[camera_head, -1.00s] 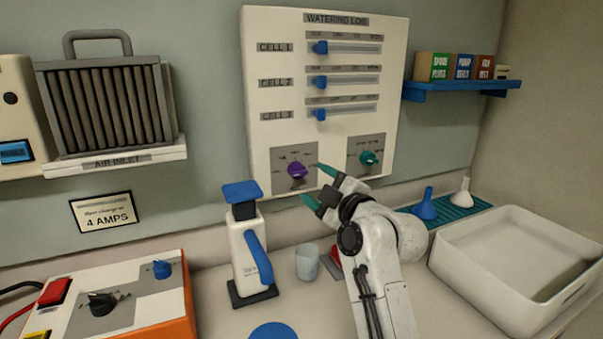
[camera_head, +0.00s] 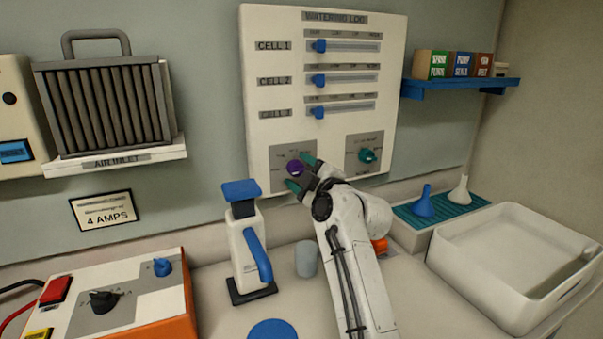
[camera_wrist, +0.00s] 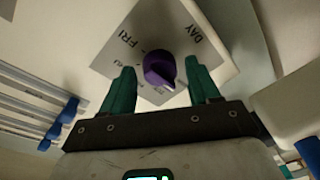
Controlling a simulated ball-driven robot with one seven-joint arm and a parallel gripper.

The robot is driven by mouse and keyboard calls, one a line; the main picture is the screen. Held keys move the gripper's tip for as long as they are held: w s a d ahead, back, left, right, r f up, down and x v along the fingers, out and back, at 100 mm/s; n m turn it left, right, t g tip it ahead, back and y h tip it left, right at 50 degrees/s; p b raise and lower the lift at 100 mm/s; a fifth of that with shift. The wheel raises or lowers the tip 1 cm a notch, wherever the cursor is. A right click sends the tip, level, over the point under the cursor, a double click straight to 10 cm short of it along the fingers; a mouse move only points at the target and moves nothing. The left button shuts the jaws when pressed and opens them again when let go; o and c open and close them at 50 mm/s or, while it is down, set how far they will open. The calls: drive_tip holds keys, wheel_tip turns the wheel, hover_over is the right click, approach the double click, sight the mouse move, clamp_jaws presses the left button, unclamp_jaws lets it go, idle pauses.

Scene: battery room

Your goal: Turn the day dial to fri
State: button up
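The purple day dial (camera_head: 296,168) sits on a grey plate (camera_head: 280,155) low on the left of the white watering log board. In the wrist view the purple dial (camera_wrist: 159,68) shows with the labels "DAY" and "FRI" on the plate around it. My gripper (camera_head: 300,173) is at the dial. Its two green fingers (camera_wrist: 157,88) are open, one on each side of the dial, with gaps visible between them and the knob. Which label the dial points at is hard to tell.
A teal dial (camera_head: 367,155) is on the board's right, below three blue sliders (camera_head: 319,80). A white and blue dispenser (camera_head: 245,245) and a grey cup (camera_head: 306,259) stand on the counter left of my arm. A white tray (camera_head: 470,285) is at the right.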

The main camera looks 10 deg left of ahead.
drive_tip(key=c, duration=0.9)
